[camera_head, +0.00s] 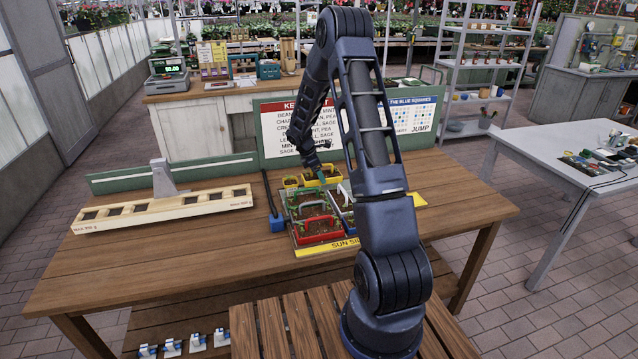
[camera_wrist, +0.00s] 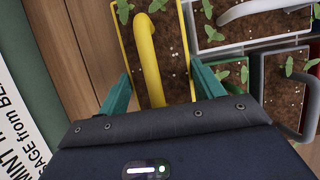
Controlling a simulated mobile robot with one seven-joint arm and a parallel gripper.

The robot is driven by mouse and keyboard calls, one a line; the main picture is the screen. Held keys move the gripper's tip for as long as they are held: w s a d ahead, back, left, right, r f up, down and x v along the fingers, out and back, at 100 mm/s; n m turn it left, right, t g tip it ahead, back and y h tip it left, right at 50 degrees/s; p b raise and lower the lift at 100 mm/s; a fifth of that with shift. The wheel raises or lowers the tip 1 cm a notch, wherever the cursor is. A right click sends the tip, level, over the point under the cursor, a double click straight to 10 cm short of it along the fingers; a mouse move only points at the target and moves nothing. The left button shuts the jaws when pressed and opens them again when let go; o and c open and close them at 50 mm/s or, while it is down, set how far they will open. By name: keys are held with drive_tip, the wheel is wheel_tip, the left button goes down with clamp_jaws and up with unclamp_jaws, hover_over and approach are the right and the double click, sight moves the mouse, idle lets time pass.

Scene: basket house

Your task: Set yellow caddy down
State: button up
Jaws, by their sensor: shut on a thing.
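The yellow caddy (camera_head: 325,183) is at the back of the group of planted caddies on the wooden table. In the wrist view its yellow handle (camera_wrist: 151,62) runs between the teal fingers of my gripper (camera_wrist: 162,90), above dark soil with small seedlings. My gripper (camera_head: 322,167) is shut on the yellow caddy. The caddy's underside is hidden, so I cannot tell whether it rests or hangs slightly above the surface. In the wrist view a white-handled caddy (camera_wrist: 228,44) is close beside its right wall.
A red caddy (camera_head: 318,232) and a green caddy (camera_head: 310,197) stand nearer the front, by a yellow sign strip (camera_head: 325,249). A lettered board (camera_head: 300,128) rises behind. The table's left front is clear.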

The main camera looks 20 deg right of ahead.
drive_tip(key=shift+f, duration=2.1)
drive_tip(key=shift+f, duration=0.1)
drive_tip(key=o, duration=1.1)
drive_tip(key=shift+o, duration=0.2)
